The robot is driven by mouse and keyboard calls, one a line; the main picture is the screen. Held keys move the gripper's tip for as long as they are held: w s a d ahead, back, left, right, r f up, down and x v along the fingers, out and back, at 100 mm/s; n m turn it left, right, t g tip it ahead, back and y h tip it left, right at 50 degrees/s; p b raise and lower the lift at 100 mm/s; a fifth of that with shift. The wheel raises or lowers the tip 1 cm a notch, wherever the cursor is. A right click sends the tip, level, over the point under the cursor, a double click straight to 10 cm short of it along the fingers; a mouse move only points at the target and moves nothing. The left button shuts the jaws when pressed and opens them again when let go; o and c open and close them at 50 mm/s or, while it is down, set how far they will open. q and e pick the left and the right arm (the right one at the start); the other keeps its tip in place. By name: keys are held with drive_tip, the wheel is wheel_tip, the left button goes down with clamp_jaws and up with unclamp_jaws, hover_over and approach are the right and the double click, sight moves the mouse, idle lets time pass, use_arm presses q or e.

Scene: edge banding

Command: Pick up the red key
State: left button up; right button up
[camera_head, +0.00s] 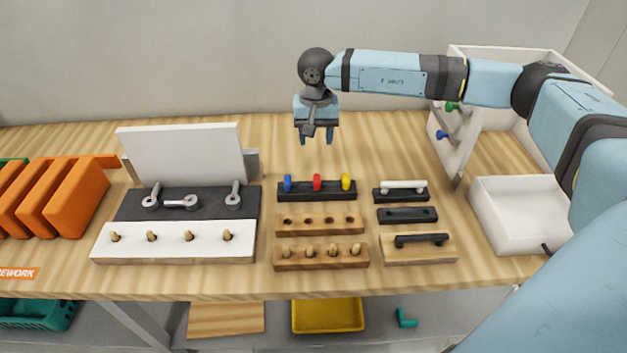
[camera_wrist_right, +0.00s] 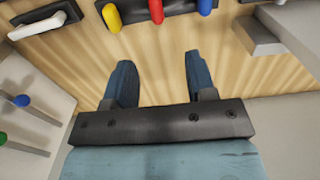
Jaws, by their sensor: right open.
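The red key (camera_head: 317,182) stands upright in a black holder (camera_head: 317,196), between a blue key (camera_head: 288,183) and a yellow key (camera_head: 346,181). My right gripper (camera_head: 317,140) is open and empty above the table, behind the holder in the head view. In the right wrist view, the red key (camera_wrist_right: 157,10) shows at the top edge, partly cut off, beyond the two apart fingers of my right gripper (camera_wrist_right: 158,72). The yellow key (camera_wrist_right: 111,16) and blue key (camera_wrist_right: 205,6) flank it there. My left gripper is not in view.
Wooden peg blocks (camera_head: 320,220) stand in front of the holder, with handle blocks (camera_head: 418,247) to their right. A white upright panel (camera_head: 183,153) and black board (camera_head: 185,203) stand left. A white bin (camera_head: 520,215) and orange pieces (camera_head: 75,200) lie farther out.

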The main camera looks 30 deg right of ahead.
sight(317, 177)
wheel_tip(317, 177, down, 8)
drive_tip(key=shift+d+f+p, duration=0.1)
drive_tip(key=shift+p, duration=0.5)
drive_tip(key=f, duration=0.1)
drive_tip(key=f+p, duration=0.1)
drive_tip(key=f, duration=0.2)
drive_tip(key=shift+s+f, duration=0.1)
drive_tip(key=shift+s, duration=0.25)
drive_tip(key=shift+f, duration=0.5)
clamp_jaws()
